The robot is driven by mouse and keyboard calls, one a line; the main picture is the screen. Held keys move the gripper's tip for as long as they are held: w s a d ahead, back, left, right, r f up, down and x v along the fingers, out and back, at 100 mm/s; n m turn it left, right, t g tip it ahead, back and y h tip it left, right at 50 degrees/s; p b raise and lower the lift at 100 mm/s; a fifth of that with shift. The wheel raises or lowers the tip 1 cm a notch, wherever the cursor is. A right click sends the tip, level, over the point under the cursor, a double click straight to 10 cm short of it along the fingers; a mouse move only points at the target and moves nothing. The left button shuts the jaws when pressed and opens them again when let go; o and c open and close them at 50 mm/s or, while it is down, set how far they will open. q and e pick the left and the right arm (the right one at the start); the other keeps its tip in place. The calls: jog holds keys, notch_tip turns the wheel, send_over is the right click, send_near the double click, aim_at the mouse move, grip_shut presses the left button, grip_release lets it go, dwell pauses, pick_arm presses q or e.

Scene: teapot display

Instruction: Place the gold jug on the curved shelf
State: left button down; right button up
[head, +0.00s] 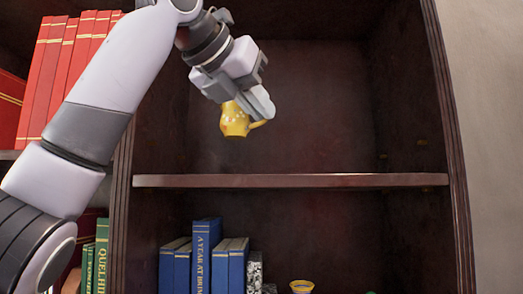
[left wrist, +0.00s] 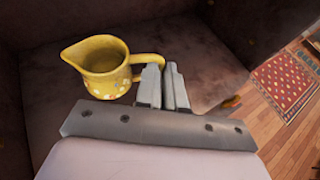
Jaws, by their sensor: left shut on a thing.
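The gold jug (head: 236,120) is a small yellow jug with pale spots, held in the air above the shelf in the head view. The shelf (head: 290,181) is a dark wooden board with a bare top, in the middle bay of the bookcase. My left gripper (head: 262,104) is shut on the jug's handle, over the left part of the shelf. In the left wrist view the jug (left wrist: 105,66) looks upright, its spout to the left and its handle between the fingertips (left wrist: 164,84). My right gripper is not in view.
Red books (head: 68,60) stand in the bay to the left. Blue books (head: 205,255) and a small gold-rimmed vessel (head: 301,287) are on the level below. The upright side panels (head: 450,120) bound the bay. The shelf top right of the jug is clear.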

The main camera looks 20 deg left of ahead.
pick_arm(q)
jog(key=shift+f, duration=3.4)
jog(key=shift+f, duration=0.1)
jog(key=c, duration=1.2)
grip_release()
jog(key=shift+c, duration=0.2)
jog(key=b+v, duration=0.1)
jog(key=v, duration=1.1)
jog(key=shift+d, duration=0.1)
